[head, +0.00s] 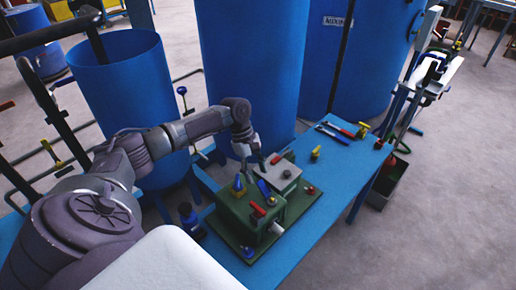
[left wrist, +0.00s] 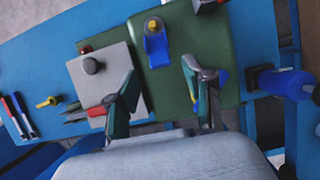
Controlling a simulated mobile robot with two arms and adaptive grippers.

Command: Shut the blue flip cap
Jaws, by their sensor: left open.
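The blue flip cap (head: 263,188) looks like a narrow blue flap that stands tilted on the green box (head: 240,214), beside the grey block. In the left wrist view the flip cap (left wrist: 158,50) has a yellow knob at its end and lies beyond the gap between my fingertips. My left gripper (head: 257,170) is above the far side of the box. It is open and empty, and its fingers (left wrist: 158,78) point toward the box top, apart from the cap. My right gripper is in neither view.
A grey block (head: 284,172) with a dark knob sits beside the cap. A blue and yellow piece (head: 238,186) stands on the box's other side. A red lever (head: 257,209) is at the front. A blue bottle (head: 190,218) stands left. Tools lie on the blue table (head: 345,172); large tanks stand behind.

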